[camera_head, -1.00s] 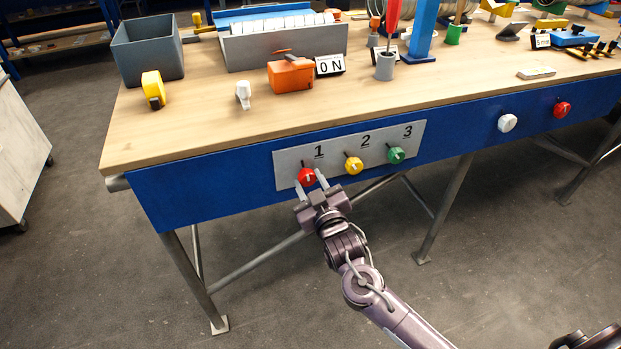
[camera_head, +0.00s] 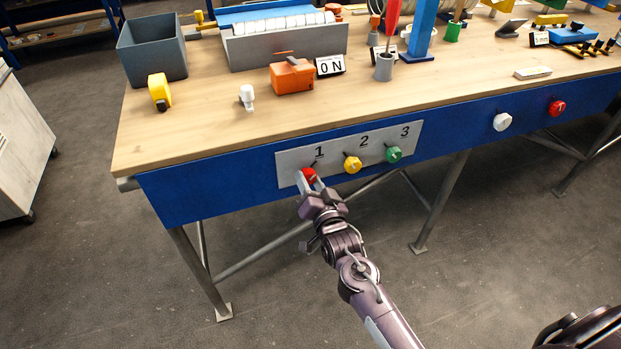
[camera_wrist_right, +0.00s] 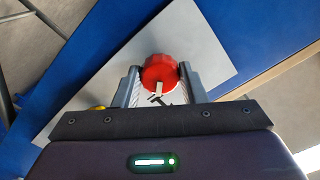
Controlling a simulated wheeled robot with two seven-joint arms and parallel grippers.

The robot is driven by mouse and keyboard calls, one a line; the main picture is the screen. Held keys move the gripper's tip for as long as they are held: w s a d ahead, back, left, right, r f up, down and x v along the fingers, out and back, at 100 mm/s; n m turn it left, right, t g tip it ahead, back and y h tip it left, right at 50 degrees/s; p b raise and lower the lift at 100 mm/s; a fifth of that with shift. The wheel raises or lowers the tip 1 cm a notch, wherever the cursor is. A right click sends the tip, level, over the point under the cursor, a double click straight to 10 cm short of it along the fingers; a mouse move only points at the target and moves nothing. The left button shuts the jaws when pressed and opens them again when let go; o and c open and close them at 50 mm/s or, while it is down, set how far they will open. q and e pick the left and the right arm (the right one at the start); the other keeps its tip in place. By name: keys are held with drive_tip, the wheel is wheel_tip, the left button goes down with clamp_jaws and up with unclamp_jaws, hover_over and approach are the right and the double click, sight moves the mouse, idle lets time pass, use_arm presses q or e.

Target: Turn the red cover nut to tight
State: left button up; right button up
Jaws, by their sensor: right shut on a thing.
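The red cover nut (camera_head: 309,173) is a knob under the number 1 on the grey plate (camera_head: 291,159) on the bench's blue front. My right gripper (camera_head: 310,182) reaches it from below and is shut on it. In the right wrist view the red nut (camera_wrist_right: 160,68) sits between the two fingers, one on each side. A pale mark shows on the nut's lower edge, beside a black mark on the plate. The plate looks tilted in that view, so the wrist is rolled relative to it. My left gripper is not in view.
A yellow knob (camera_head: 352,164) and a green knob (camera_head: 393,154) sit to the right on the same plate. A white knob (camera_head: 502,122) and another red knob (camera_head: 557,108) are farther right. The wooden bench top (camera_head: 200,130) overhangs the blue front.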

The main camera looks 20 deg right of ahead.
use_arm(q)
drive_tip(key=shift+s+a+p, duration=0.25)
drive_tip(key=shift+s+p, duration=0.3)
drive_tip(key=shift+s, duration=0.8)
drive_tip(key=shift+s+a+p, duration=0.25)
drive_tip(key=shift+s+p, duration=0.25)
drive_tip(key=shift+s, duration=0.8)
use_arm(e)
drive_tip(key=shift+m, duration=2.9)
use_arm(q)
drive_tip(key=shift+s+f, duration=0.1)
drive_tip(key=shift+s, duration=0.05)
use_arm(e)
drive_tip(key=o, duration=1)
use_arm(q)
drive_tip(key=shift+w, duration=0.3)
use_arm(e)
drive_tip(key=shift+s+d, duration=0.1)
drive_tip(key=shift+s, duration=3.8)
